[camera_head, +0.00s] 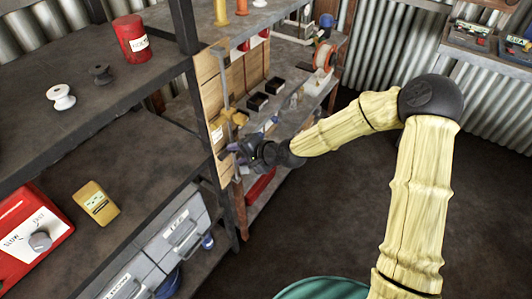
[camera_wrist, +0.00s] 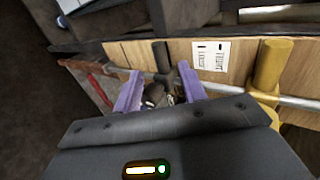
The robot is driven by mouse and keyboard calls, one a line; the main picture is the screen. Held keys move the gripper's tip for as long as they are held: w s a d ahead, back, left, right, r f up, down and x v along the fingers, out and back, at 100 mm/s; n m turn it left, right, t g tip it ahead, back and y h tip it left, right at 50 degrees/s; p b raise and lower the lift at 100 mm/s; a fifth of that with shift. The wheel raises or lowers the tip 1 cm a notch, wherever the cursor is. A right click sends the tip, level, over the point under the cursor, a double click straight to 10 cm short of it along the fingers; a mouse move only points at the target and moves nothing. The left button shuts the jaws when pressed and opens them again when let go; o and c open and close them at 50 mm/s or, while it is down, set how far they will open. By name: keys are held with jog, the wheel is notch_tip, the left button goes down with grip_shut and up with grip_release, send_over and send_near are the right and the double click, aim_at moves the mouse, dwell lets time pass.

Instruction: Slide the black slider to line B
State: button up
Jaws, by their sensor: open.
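The black slider (camera_wrist: 161,58) shows in the wrist view as a dark upright piece on a metal rod (camera_wrist: 220,88) along a wooden board (camera_wrist: 125,50). A white label (camera_wrist: 210,56) with two short marks is on the board, to its right. I cannot read which mark is line B. My gripper (camera_wrist: 160,88) is open, its purple fingers spread toward the slider, one on either side of it in the picture. I cannot tell whether they touch it. In the head view my gripper (camera_head: 232,153) is at the board's lower end and the black slider is hidden or too small to make out.
A yellow slider (camera_wrist: 270,68) stands on the same rod, right of the label; it also shows in the head view (camera_head: 236,117). A dark shelf post (camera_head: 228,185) is close beside my gripper. Black boxes (camera_head: 258,101) stand on the shelf beyond. The floor (camera_head: 330,220) is clear.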

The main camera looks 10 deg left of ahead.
jog(key=v, duration=1.2)
jog(key=shift+d+r+p, duration=0.25)
jog(key=shift+d+p, duration=0.05)
jog(key=shift+p, duration=0.05)
jog(key=s+d+f+n+g+h+p, duration=0.1)
jog(key=s+d+f+n+h, duration=0.15)
jog(key=d, duration=0.35)
jog(key=s+d+f+n+g+h+p, duration=0.1)
jog(key=s+d+f+h, duration=0.1)
jog(key=d+h, duration=0.25)
jog(key=s+d+r+h+p, duration=0.1)
jog(key=s+d+r, duration=0.2)
jog(key=d, duration=0.3)
jog(key=s+d+r+n+h+p, duration=0.1)
jog(key=s+d+r+h, duration=0.1)
jog(key=s+d+r, duration=0.2)
jog(key=d+r, duration=0.2)
jog(key=d, duration=0.1)
jog(key=shift+d, duration=0.35)
jog(key=shift+w+r, duration=0.1)
